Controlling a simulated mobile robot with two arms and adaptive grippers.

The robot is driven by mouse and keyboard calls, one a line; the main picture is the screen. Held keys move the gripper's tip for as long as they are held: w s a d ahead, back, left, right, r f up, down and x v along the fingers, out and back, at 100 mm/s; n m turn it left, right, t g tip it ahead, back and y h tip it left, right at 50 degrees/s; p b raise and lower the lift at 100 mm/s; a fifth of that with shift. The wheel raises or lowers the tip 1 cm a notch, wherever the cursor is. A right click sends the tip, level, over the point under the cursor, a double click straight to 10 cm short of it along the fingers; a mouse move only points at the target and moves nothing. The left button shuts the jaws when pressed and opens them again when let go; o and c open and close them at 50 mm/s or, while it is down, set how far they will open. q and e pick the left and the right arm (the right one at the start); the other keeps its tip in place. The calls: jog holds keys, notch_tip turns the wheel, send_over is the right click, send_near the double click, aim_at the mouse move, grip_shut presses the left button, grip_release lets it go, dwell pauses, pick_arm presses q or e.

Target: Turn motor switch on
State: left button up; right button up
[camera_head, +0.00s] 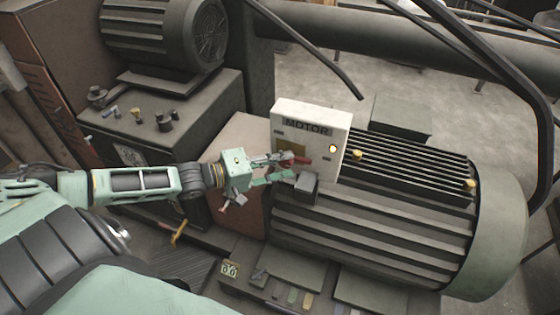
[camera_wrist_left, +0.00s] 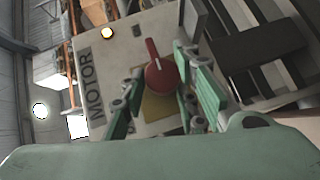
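The motor switch is a red rotary knob (camera_wrist_left: 160,74) on a yellow plate (camera_wrist_left: 158,106). It sits on the front of a pale box labelled MOTOR (camera_head: 311,126). In the head view the red knob (camera_head: 300,160) is partly covered by my gripper. My left gripper (camera_head: 285,167) is right in front of the box. In the left wrist view its two green-padded fingers (camera_wrist_left: 163,98) are spread apart, with the knob between them and closer to the right finger. I cannot tell whether a finger touches the knob. My right gripper is not in view.
A round yellow light (camera_head: 333,148) glows on the box. A large ribbed motor (camera_head: 370,215) lies below and right of it, with a dark block (camera_head: 306,187) close under my gripper. Another motor (camera_head: 165,35) stands at the back left. A dark bar (camera_head: 310,50) slants above the box.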

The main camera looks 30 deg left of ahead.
pick_arm(q)
jog(key=shift+o, duration=1.3)
jog(key=shift+w+r, duration=0.15)
jog(key=shift+r, duration=0.35)
jog(key=shift+f, duration=0.3)
jog(key=v, duration=0.7)
jog(key=shift+s, duration=0.25)
jog(key=shift+a, duration=0.15)
